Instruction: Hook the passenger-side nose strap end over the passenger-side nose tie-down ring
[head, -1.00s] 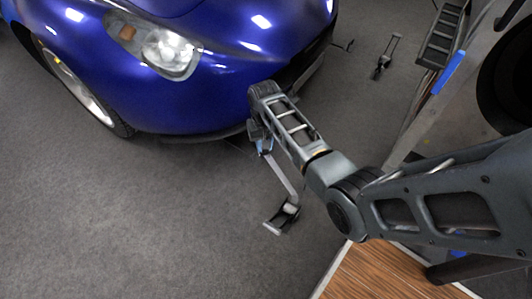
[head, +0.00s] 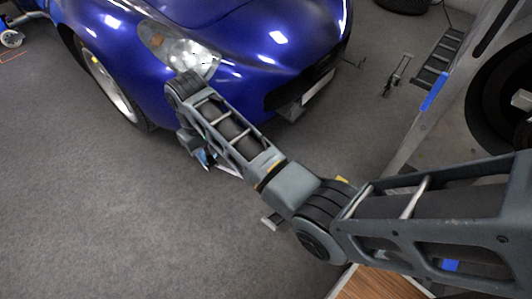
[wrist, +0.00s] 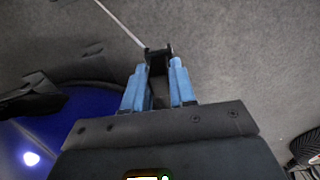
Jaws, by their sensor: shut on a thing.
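My gripper (wrist: 158,85) has blue fingers shut on a dark strap end (wrist: 158,55) in the wrist view. A thin pale strap (wrist: 122,24) runs from it to the upper left. In the head view my gripper (head: 204,160) is low beside the front of the blue car (head: 235,60), mostly hidden by my arm. A short pale piece of strap (head: 230,171) shows beside it, and part of the strap's floor fitting (head: 271,222) shows below my arm. I cannot make out the nose tie-down ring in either view.
Another strap with floor hardware (head: 397,75) lies to the right of the car's nose. A metal frame (head: 425,120) and dark wheel (head: 500,100) stand at the right. A wooden surface (head: 372,285) is at the bottom.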

